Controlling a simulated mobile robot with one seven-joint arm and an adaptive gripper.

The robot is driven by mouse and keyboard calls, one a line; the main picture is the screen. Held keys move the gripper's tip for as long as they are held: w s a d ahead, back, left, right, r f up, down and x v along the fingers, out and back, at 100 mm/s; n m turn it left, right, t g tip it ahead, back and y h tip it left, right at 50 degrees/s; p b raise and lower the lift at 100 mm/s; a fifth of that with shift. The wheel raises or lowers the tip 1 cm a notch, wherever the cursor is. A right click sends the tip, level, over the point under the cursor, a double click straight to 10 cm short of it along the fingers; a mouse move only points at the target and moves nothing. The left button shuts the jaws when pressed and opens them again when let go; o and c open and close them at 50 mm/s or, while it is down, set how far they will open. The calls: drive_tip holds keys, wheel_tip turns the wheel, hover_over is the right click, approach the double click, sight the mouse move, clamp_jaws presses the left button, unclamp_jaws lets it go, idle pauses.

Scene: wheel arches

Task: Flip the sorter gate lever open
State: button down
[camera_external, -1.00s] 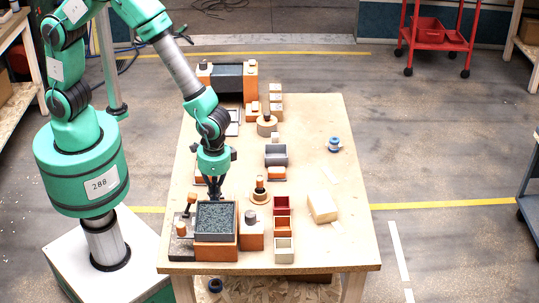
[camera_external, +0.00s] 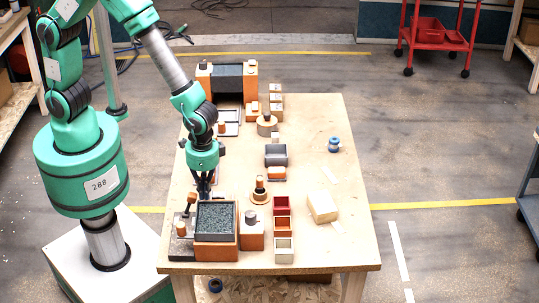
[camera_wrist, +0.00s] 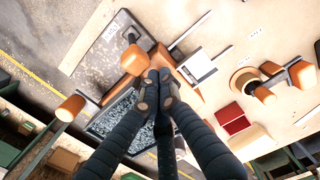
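Two levers with orange knobs stand by the grey plate at the near left of the table, one knob farther back (camera_external: 191,197) and one nearer (camera_external: 181,228). I cannot tell which is the sorter gate lever. The wrist view shows one orange knob (camera_wrist: 133,59) on the grey plate (camera_wrist: 103,42), just beyond the fingertips, and another knob (camera_wrist: 70,108) to the left. My gripper (camera_external: 204,195) hangs just right of the farther knob, behind the box of dark granules. In the wrist view my gripper (camera_wrist: 157,90) has its fingertips together, with nothing seen between them; contact with the knob is unclear.
The orange box of dark granules (camera_external: 216,248) stands close to the levers. An orange block (camera_external: 251,238), an orange peg (camera_external: 259,188) and small red bins (camera_external: 282,205) lie to its right. A pale block (camera_external: 322,206) is farther right. The table's right side is mostly clear.

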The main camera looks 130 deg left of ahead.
sight(197, 194)
drive_tip(key=shift+s+d+r+t+y+b, duration=0.25)
drive_tip(key=shift+s+d+t+y+b, duration=0.1)
drive_tip(key=shift+b, duration=0.2)
idle(0.4)
drive_tip(key=shift+s+d+r+t+y+b, duration=0.45)
drive_tip(key=shift+s+d+t+y+b, duration=0.2)
drive_tip(key=shift+b, duration=0.3)
drive_tip(key=shift+s+d+r+b, duration=0.2)
drive_tip(key=shift+s+d+b, duration=0.2)
drive_tip(key=shift+s+d, duration=0.25)
drive_tip(key=shift+s+d+r+b, duration=0.2)
drive_tip(key=shift+s+d+b, duration=0.15)
drive_tip(key=shift+s+d, duration=0.25)
drive_tip(key=shift+r, duration=0.2)
drive_tip(key=shift+r+p, duration=0.45)
drive_tip(key=shift+r, duration=0.15)
